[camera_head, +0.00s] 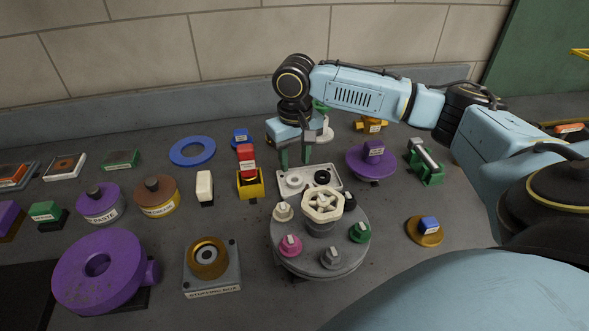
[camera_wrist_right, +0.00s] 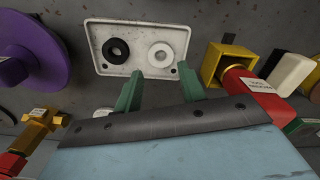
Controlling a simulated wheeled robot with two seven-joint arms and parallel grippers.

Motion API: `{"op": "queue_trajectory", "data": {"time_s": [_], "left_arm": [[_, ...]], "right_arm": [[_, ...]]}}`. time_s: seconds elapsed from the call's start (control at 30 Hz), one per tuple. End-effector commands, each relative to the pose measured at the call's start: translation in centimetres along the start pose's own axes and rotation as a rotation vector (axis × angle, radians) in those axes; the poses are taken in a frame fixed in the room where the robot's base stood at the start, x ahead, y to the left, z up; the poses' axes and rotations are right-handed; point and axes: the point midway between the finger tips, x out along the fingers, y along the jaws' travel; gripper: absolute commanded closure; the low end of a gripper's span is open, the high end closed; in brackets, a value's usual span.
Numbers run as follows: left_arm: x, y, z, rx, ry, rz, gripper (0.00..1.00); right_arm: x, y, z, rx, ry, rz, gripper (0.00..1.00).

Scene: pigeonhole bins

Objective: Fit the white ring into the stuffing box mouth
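The white ring (camera_head: 294,181) lies flat in the left part of a white tray (camera_head: 310,190), beside a black ring (camera_head: 322,177). In the right wrist view the white ring (camera_wrist_right: 160,55) lies just beyond and between the fingertips. My right gripper (camera_head: 295,161) is open and empty above the back of the tray, with its two green fingers (camera_wrist_right: 160,76) spread apart. The stuffing box (camera_head: 228,279) is a grey labelled block at the front with a round brass mouth (camera_head: 208,258). My left gripper is not in view.
A grey round valve body with a cream handwheel (camera_head: 322,204) and several coloured knobs stands in front of the tray. A yellow bin (camera_head: 250,186) with a red block (camera_head: 246,158) is left of the tray. A large purple wheel (camera_head: 72,280) lies left of the stuffing box.

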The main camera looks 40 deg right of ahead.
Motion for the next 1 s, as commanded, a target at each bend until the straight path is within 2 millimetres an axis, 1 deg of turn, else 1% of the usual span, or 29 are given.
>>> {"op": "queue_trajectory", "data": {"time_s": [0.17,0.3,0.43,0.63,0.83,0.87,1.0], "left_arm": [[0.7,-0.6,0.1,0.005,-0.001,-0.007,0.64],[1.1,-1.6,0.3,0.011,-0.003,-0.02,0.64],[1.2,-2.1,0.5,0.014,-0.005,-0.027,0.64],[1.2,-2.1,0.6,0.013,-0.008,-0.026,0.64],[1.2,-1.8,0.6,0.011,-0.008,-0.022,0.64],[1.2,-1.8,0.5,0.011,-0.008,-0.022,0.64],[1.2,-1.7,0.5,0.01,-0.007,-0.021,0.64]], "right_arm": [[2.6,-0.1,0.2,0.0,-0.003,0.003,0.6],[4.4,-0.1,0.2,0.0,-0.002,0.001,0.6],[5.1,-0.1,0.2,-0.001,-0.001,0.001,0.6],[5.1,-0.1,0.2,-0.001,-0.001,0.001,0.6],[5.1,-0.1,0.2,-0.001,0.0,0.001,0.86],[5.1,-0.1,0.2,-0.001,0.0,0.001,0.88],[5.1,-0.1,0.2,-0.001,0.0,0.001,0.88]]}}
